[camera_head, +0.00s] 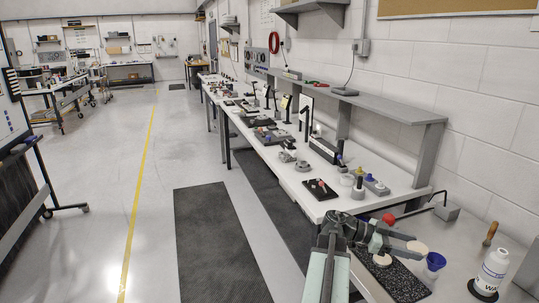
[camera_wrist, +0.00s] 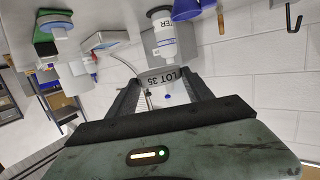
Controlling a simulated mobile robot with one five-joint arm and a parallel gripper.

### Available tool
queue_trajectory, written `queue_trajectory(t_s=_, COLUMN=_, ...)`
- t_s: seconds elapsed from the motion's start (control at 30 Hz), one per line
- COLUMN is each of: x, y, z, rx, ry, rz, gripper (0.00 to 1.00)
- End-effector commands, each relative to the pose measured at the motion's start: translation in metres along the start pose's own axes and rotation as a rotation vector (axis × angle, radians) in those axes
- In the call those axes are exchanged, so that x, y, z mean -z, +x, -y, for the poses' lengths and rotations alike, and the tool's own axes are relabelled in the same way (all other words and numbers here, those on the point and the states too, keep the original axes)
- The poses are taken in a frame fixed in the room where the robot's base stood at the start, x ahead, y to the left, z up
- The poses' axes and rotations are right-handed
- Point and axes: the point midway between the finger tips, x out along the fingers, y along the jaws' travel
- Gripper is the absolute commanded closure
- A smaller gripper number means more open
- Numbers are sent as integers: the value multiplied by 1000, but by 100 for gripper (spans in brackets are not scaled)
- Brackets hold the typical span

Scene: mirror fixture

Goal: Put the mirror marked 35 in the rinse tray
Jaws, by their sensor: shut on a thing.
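My gripper (camera_head: 408,246) is at the lower right of the head view, above a dark speckled slab (camera_head: 408,288). In the wrist view its two dark fingers (camera_wrist: 163,85) are closed on a grey piece lettered LOT 35, the marked mirror (camera_wrist: 155,76). Its lettered edge faces the wrist camera and its reflecting face is hidden. In the head view a pale disc (camera_head: 417,247) shows at the fingertips and seems to be this mirror. Another pale disc (camera_head: 382,260) lies lower, by the slab. I cannot tell which thing is the rinse tray.
A white water bottle (camera_head: 491,271) stands right of the slab, and it also shows in the wrist view (camera_wrist: 163,40). A blue cup (camera_head: 435,262) and a red-topped item (camera_head: 388,219) are close to my gripper. The long white bench (camera_head: 300,176) holds several fixtures. The floor aisle is clear.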

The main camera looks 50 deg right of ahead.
Motion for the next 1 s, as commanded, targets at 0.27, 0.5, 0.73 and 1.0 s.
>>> queue_trajectory(t_s=0.27, x=-49, y=10, z=0, rx=0, ry=0, rz=0, gripper=87)
queue_trajectory(t_s=0.5, x=-47, y=10, z=0, rx=0, ry=0, rz=0, gripper=87)
queue_trajectory(t_s=0.73, x=-70, y=14, z=0, rx=0, ry=0, rz=0, gripper=87)
queue_trajectory(t_s=1.0, x=-99, y=20, z=0, rx=0, ry=0, rz=-1, gripper=87)
